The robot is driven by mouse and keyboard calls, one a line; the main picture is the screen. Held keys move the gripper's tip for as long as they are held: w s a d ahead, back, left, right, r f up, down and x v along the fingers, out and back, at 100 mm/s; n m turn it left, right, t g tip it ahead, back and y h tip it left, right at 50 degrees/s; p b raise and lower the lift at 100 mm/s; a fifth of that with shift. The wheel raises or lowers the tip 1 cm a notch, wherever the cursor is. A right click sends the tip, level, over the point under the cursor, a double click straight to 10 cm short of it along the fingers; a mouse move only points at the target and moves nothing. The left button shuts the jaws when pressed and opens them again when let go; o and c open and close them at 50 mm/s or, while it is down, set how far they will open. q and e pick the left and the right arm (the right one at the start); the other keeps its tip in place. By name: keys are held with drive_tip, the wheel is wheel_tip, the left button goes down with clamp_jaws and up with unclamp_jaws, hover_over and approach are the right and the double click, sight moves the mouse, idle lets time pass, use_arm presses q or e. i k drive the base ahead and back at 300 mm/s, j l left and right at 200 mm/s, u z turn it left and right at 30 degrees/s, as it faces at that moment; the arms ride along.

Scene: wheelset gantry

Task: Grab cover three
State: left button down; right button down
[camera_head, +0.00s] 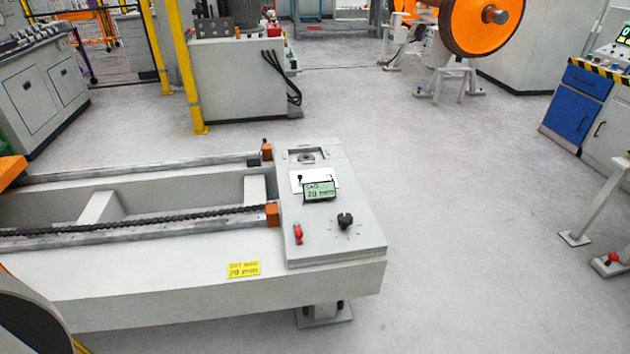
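I cannot make out anything marked as cover three in the head view. Neither of my grippers shows in this view. In front of me is a long grey machine bed (200,290) with a chain (140,220) and rails running along it.
Yellow posts (187,70) and a grey cabinet (235,80) stand behind the bed. An orange wheel (480,22) is on a stand at the back right. A blue drawer unit (582,105) is at the right edge. The floor (460,220) between is clear.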

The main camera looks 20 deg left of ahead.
sight(313, 177)
drive_tip(key=i+j+u, duration=0.2)
drive_tip(key=u, duration=0.3)
drive_tip(key=i+j+u, duration=0.15)
drive_tip(key=u, duration=0.35)
drive_tip(key=i+u, duration=0.35)
drive_tip(key=u, duration=0.15)
